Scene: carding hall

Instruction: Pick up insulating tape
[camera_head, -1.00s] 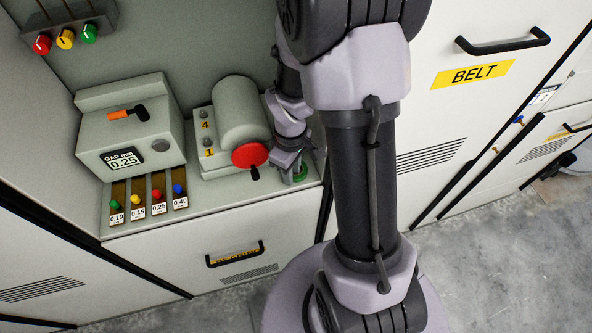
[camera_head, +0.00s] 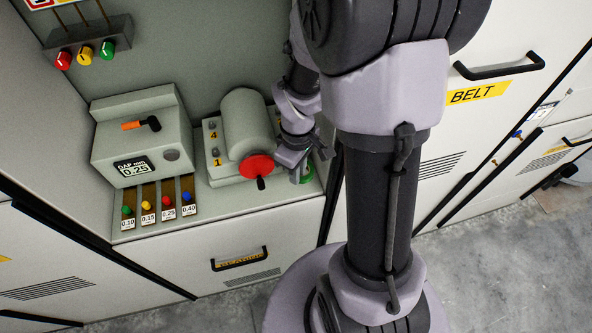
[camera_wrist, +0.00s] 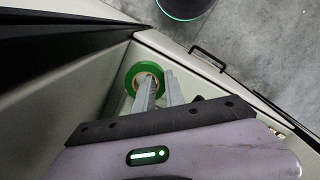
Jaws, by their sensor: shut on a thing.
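The insulating tape is a green roll (camera_wrist: 131,76) with a tan core, lying on the grey ledge in the corner in the wrist view. My gripper (camera_wrist: 160,92) reaches down to it, with one finger in the roll's hole and the other outside its right edge. It is shut on the ring of the roll. In the head view the tape (camera_head: 308,174) is a small green patch at the ledge's right end, mostly hidden by my gripper (camera_head: 301,173). I cannot tell whether it is lifted at all.
A grey drum housing with a red handwheel (camera_head: 257,165) stands close left of my gripper. Further left are a gap gauge box (camera_head: 112,153) and several coloured knobs (camera_head: 168,213). A drawer handle (camera_head: 238,262) sits below the ledge.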

